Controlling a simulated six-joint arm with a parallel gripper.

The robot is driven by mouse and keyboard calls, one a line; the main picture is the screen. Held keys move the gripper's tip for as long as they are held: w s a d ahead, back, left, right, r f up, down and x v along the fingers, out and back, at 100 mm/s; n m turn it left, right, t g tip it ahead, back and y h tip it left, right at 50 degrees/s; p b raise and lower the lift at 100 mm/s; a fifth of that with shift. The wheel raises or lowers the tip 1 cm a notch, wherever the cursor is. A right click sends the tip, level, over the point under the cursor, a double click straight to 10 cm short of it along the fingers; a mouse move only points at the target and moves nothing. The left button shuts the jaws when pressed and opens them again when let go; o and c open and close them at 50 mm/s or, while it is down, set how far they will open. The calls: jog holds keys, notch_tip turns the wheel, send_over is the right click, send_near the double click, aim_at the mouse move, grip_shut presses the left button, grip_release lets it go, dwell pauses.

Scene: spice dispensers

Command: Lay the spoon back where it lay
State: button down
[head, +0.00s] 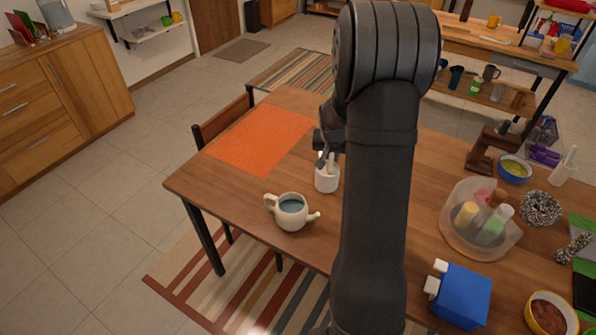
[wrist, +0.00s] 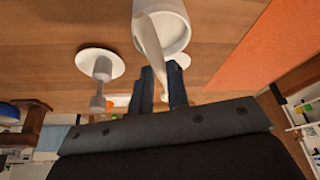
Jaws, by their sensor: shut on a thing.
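In the wrist view, the two dark fingers of my gripper (wrist: 161,78) are close together around a pale, slim piece, which looks like the spoon (wrist: 147,42). It reaches from the fingers toward a white cup (wrist: 172,38), overlapping its side in the picture. In the head view, my gripper (head: 326,142) is just above the same white cup (head: 327,182), partly hidden by my arm. Pale slim pieces show between gripper and cup; I cannot tell whether the spoon is inside the cup or beside it.
A cream spouted pot (head: 291,213) stands left of the cup near the table edge. An orange mat (head: 262,138) lies behind it. A white round base (wrist: 115,62) with a grey stem stands nearby. A clear bowl (head: 457,240) of shakers and a blue box (head: 463,295) are at right.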

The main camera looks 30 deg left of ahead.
jog(key=shift+w+a+f, duration=0.1)
jog(key=shift+a, duration=0.05)
jog(key=shift+n, duration=0.3)
jog(key=a+f, duration=0.2)
jog(key=a, duration=0.1)
jog(key=s+a+f, duration=0.1)
jog(key=a+f, duration=0.1)
jog(key=a, duration=0.2)
jog(key=a+f, duration=0.2)
jog(key=a, duration=0.2)
jog(key=shift+s+a+f, duration=0.15)
jog(key=shift+f, duration=2.3)
jog(key=c, duration=1.4)
grip_release()
jog(key=shift+f, duration=0.1)
jog(key=shift+c, duration=0.2)
jog(key=shift+o, duration=0.3)
jog(key=shift+r, duration=0.35)
jog(key=v, duration=1.1)
jog(key=shift+s+d+r, duration=0.2)
jog(key=shift+d, duration=0.05)
